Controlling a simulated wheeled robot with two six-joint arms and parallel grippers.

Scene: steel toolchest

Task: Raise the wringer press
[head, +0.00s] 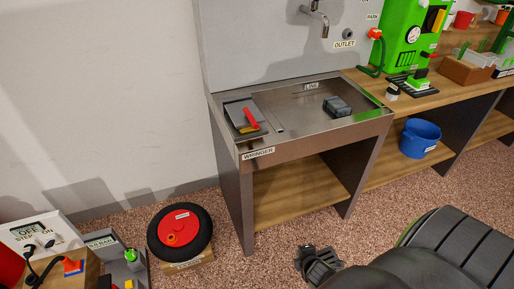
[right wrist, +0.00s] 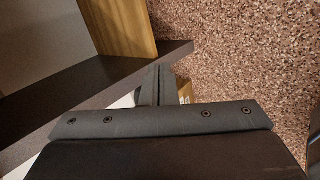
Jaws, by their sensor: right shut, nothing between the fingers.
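The wringer press (head: 244,115) is at the left end of the steel sink. It shows as a grey plate with a red handle (head: 251,118) and a yellow strip, above the label WRINGER. The plate looks tilted; I cannot tell exactly how far it is lowered. My right gripper (head: 309,252) is low in front of the sink stand, well below and to the right of the press, touching nothing that I can see. Its fingers show together and empty in the right wrist view (right wrist: 158,85). My left gripper is out of view.
A dark grey block (head: 337,106) lies in the sink basin (head: 300,110) under the tap (head: 316,18). A blue bucket (head: 420,138) stands on the lower shelf at right.

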